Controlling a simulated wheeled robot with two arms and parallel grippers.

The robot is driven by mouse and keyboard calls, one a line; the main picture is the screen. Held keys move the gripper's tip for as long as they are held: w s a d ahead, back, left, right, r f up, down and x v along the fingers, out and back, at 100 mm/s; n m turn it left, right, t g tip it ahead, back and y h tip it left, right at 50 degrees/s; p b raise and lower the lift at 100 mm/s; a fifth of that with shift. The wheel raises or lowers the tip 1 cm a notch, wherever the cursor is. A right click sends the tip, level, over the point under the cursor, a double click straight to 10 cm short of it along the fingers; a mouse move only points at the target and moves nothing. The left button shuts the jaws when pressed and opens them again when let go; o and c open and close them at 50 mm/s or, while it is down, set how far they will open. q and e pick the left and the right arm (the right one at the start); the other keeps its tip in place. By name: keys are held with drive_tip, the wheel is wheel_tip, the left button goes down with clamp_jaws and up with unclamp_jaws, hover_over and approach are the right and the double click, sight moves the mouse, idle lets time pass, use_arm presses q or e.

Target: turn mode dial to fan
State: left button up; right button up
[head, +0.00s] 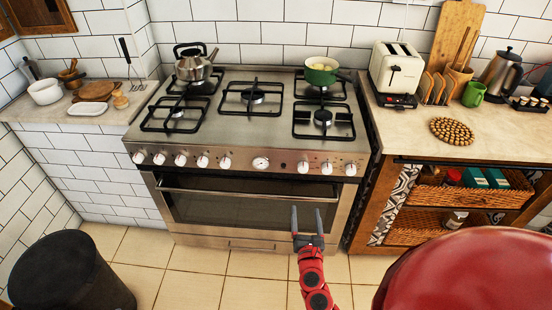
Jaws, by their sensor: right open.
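A steel stove (245,146) stands against the tiled wall. Its front panel carries several white knobs (203,161) on the left, a round gauge-like dial (260,163) in the middle and more white knobs (326,168) on the right. I cannot tell which one is the mode dial, and their markings are too small to read. My right gripper (306,210) is open and empty, its fingers pointing up in front of the right part of the oven door (240,208). It appears below the knob row, apart from the knobs. My left gripper is not in view.
A kettle (194,65) and a green pot (320,73) stand on the stove. A toaster (396,68) stands on the right counter. A black bin (68,275) is at the lower left, and a red rounded surface (470,270) fills the lower right. Floor shows between them.

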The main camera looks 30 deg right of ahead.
drive_tip(key=b, duration=0.2)
approach(303, 170)
drive_tip(key=x, duration=0.7)
drive_tip(key=shift+d+f, duration=0.15)
drive_tip(key=shift+d, duration=0.05)
drive_tip(key=shift+w+d, duration=0.25)
drive_tip(key=shift+w, duration=0.45)
clamp_jaws()
